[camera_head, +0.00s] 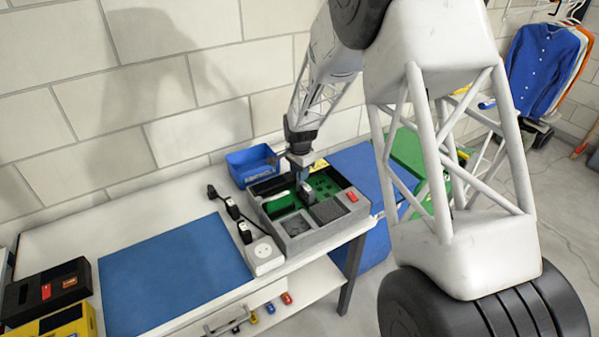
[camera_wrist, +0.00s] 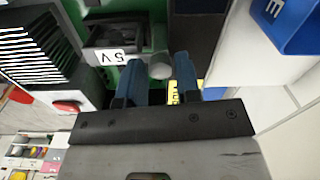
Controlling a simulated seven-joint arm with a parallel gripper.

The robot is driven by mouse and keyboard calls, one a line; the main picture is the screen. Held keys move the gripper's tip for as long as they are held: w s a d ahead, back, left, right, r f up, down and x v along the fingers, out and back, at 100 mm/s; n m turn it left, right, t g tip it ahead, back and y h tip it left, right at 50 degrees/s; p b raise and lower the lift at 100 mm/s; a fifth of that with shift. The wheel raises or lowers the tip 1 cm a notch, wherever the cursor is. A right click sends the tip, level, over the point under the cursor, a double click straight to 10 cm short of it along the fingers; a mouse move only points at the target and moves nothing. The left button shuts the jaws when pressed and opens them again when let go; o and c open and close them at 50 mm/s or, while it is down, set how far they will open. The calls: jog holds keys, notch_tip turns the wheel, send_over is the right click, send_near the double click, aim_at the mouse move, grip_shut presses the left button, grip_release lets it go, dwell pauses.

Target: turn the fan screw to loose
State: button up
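The grey open-topped case (camera_head: 303,243) stands on the workbench with a green board (camera_head: 322,184) inside. A square grey part that looks like a fan (camera_head: 296,224) sits in its front left corner. My gripper (camera_head: 301,186) points down into the case, away from that part. In the wrist view my gripper (camera_wrist: 158,68) has its two blue fingers apart. A light grey round knob (camera_wrist: 160,67) shows between the fingertips, with narrow gaps in the picture; contact cannot be told. I cannot make out which piece is the fan screw.
A ribbed dark block (camera_head: 329,211) and a red button (camera_head: 352,197) are on the case. A blue bin (camera_head: 250,167) stands behind it. Black plugs (camera_head: 232,208) and a white socket (camera_head: 264,254) lie to its left. A blue mat (camera_head: 178,275) gives clear room.

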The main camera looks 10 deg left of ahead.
grip_shut()
jog(key=shift+n, duration=0.5)
jog(key=n, duration=0.2)
jog(key=shift+n, duration=0.3)
jog(key=n, duration=0.3)
jog(key=shift+n, duration=0.3)
jog(key=n, duration=1)
jog(key=shift+n, duration=0.3)
